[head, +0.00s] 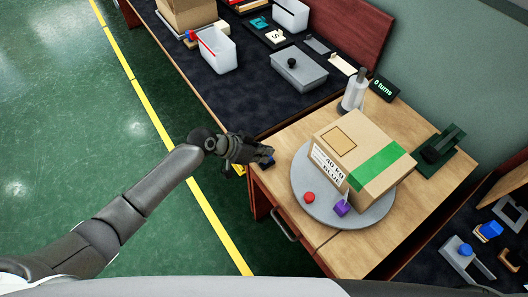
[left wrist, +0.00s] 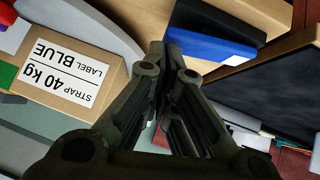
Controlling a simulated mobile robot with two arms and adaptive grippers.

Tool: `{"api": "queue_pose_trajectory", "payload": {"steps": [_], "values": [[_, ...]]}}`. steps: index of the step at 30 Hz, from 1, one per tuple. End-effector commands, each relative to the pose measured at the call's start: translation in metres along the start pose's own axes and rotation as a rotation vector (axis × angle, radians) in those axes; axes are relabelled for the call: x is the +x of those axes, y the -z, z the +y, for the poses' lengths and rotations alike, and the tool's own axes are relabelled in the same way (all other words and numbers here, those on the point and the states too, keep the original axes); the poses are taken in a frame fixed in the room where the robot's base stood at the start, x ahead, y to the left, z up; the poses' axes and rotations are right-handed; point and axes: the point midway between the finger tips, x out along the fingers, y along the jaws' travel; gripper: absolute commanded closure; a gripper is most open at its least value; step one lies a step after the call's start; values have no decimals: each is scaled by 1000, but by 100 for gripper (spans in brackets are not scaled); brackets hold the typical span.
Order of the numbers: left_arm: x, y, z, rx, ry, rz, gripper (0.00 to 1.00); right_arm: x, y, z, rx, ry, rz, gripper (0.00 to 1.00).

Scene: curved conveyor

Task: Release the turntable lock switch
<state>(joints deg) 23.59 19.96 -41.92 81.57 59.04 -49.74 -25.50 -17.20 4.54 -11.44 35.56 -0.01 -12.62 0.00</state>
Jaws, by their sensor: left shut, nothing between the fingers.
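The grey round turntable (head: 300,185) sits on a wooden bench and carries a cardboard box (head: 338,142) with a green strip and a white label. In the left wrist view the box (left wrist: 104,67) label reads "STRAP 40 kg LABEL BLUE". A small dark and blue part (head: 267,162), apparently the lock switch, is at the bench's left edge. Its blue piece (left wrist: 208,47) lies just beyond my fingertips in the wrist view. My left gripper (head: 268,152) is shut and empty beside it; contact cannot be told. My right gripper is not in view.
A red knob (head: 309,197) and a purple block (head: 341,208) are on the turntable's front. A display (head: 384,88) reads "0 turns". A dark green device (head: 440,145) stands at the right. The back bench holds a grey lidded box (head: 299,74) and white bins (head: 216,50).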

Motion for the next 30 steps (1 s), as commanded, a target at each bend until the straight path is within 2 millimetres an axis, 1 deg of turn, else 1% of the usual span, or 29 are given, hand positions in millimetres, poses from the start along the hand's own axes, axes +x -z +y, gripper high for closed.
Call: {"api": "queue_pose_trajectory", "payload": {"steps": [6,14,17,19,26,30], "values": [[0,0,1,3,3,0,100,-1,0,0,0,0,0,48],[3,-4,7,77,75,-1,100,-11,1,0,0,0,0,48],[15,-16,14,84,81,-1,100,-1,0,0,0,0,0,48],[14,-13,14,84,83,1,100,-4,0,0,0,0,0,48],[12,-12,14,83,83,0,100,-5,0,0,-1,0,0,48],[9,-9,15,83,82,0,100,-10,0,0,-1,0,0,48]]}}
